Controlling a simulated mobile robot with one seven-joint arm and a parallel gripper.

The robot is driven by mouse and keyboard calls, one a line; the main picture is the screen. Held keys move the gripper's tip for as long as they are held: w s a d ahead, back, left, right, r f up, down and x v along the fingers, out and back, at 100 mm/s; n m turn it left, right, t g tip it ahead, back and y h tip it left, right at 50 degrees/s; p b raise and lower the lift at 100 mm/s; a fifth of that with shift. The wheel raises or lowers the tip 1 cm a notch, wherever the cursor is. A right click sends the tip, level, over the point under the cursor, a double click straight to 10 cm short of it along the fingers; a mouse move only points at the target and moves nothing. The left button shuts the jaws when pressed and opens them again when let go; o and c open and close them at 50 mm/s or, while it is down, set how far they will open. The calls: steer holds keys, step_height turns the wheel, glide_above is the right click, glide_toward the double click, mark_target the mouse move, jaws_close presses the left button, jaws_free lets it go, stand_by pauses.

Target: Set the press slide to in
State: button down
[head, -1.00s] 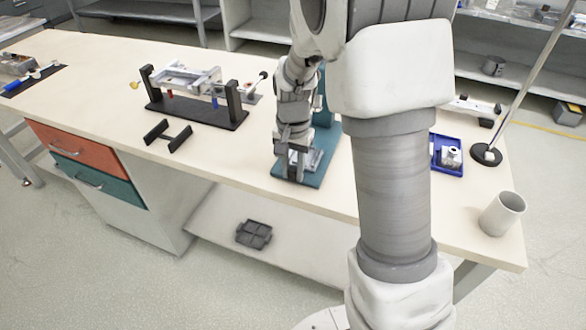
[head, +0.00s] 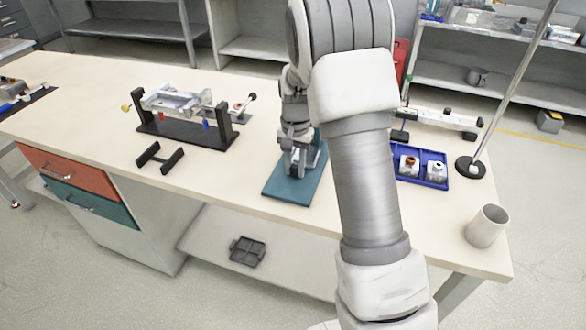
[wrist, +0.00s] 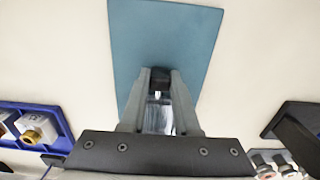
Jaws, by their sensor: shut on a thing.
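The press has a flat teal base plate (head: 288,190) near the middle of the bench's front edge; the plate also fills the upper middle of the wrist view (wrist: 165,35). My gripper (head: 302,162) is low over the plate, back from its front edge. In the wrist view its fingers (wrist: 160,82) are shut on the press slide, of which a small black piece (wrist: 159,76) shows between the tips. A pale, shiny part lies between the fingers nearer the palm. My arm hides most of the press in the head view.
A blue tray (head: 432,184) with small fittings lies right of the press. A white cup (head: 486,226) and a rod stand (head: 471,166) are farther right. A black-framed fixture (head: 185,145) and a black H-shaped holder (head: 160,158) stand left. Bare bench lies between.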

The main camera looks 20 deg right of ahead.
steer(key=shift+w+d+r, duration=0.1)
steer(key=shift+w+d, duration=0.05)
steer(key=shift+w, duration=0.1)
steer(key=c, duration=0.8)
jaws_free()
steer(key=shift+o, duration=0.8)
step_height(320, 180, up, 17)
steer(key=p, duration=0.3)
steer(key=shift+r, duration=0.15)
